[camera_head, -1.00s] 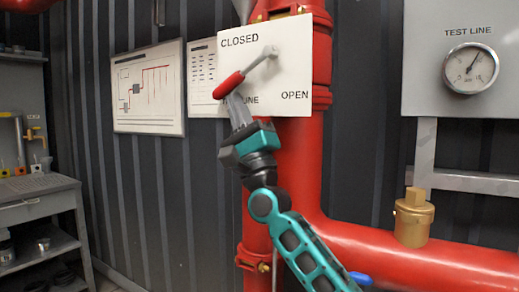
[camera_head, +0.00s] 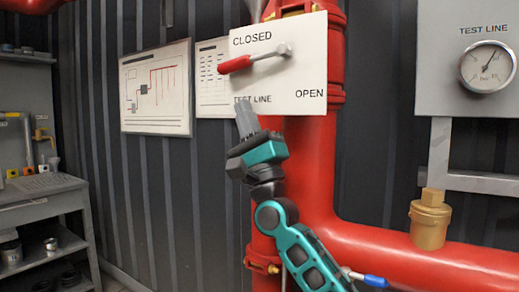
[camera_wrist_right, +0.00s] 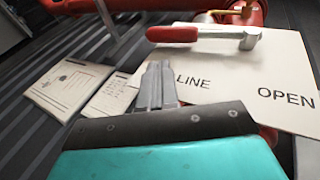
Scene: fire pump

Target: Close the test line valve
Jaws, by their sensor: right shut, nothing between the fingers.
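The test line valve's lever has a red grip (camera_head: 236,65) and a grey shaft running to a pivot at the right. It lies nearly level, its grip end slightly lower and pointing left, just under the word CLOSED on the white plate (camera_head: 306,73). The red grip (camera_wrist_right: 172,34) also shows in the right wrist view, beyond my fingers. My right gripper (camera_head: 243,107) is shut and empty below the grip, with a gap between them. Its fingertips (camera_wrist_right: 158,66) point toward the plate. My left gripper is not in view.
A thick red pipe (camera_head: 320,170) runs behind the plate and bends right. A brass fitting (camera_head: 430,218) and a pressure gauge (camera_head: 487,67) are at the right. Wall charts (camera_head: 156,88) hang left of the plate, and a grey shelf (camera_head: 42,212) stands at far left.

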